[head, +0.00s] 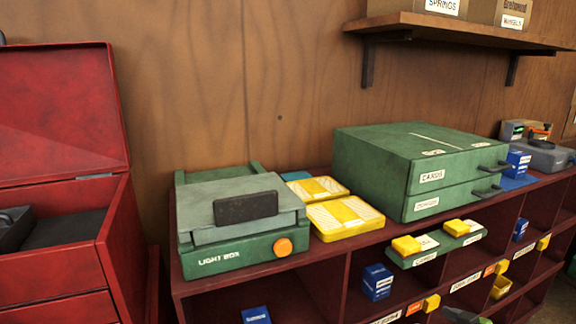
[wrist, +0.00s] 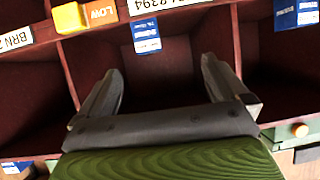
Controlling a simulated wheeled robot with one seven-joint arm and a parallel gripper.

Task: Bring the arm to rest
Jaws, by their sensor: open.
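My gripper (wrist: 163,78) shows in the wrist view with its two dark fingers spread wide apart. Nothing is between them, and neither finger visibly grips anything. In the head view a small dark shape at the bottom edge, in front of the shelf unit (head: 325,262), may be part of my arm; I cannot tell.
A green light box (head: 235,262), yellow cases (head: 345,217) and a green drawer cabinet (head: 380,170) stand on the shelf unit's top. A red toolbox (head: 60,110) is open at left. A wooden wall shelf (head: 455,30) hangs above. Blue boxes (head: 377,282) sit in compartments.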

